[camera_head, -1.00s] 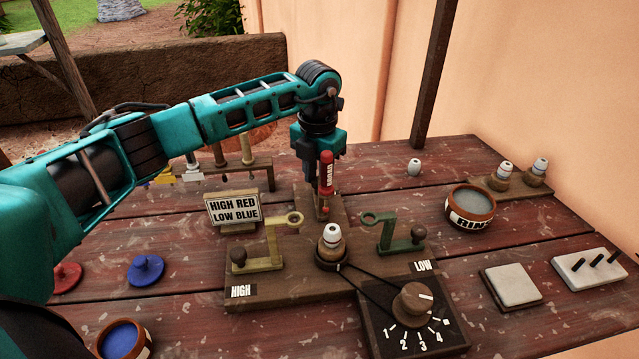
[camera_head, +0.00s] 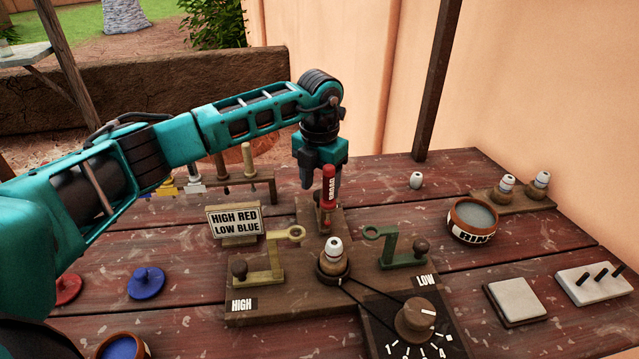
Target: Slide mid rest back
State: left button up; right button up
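My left gripper (camera_head: 320,180) points down over the back of the wooden board, just behind a red upright post with white lettering (camera_head: 328,187). Its fingers are partly hidden by the post, so I cannot tell whether they are open or touch it. The post stands on a narrow wooden track (camera_head: 309,222). In front, a white-and-brown bead piece (camera_head: 333,256) sits upright on a round holder. A yellow ring-ended rest (camera_head: 277,252) stands left of it on the HIGH side, a green one (camera_head: 393,247) right on the LOW side. My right gripper is not in view.
A dial box (camera_head: 414,322) is at the front right, belted to the holder. A sign (camera_head: 235,221) reads HIGH RED LOW BLUE. A rinse bowl (camera_head: 472,219), bead stand (camera_head: 511,199) and white blocks lie right.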

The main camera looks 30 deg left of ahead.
pick_arm(q)
notch_tip(320, 180, up, 12)
jog(key=shift+r, duration=0.15)
dwell(0.7)
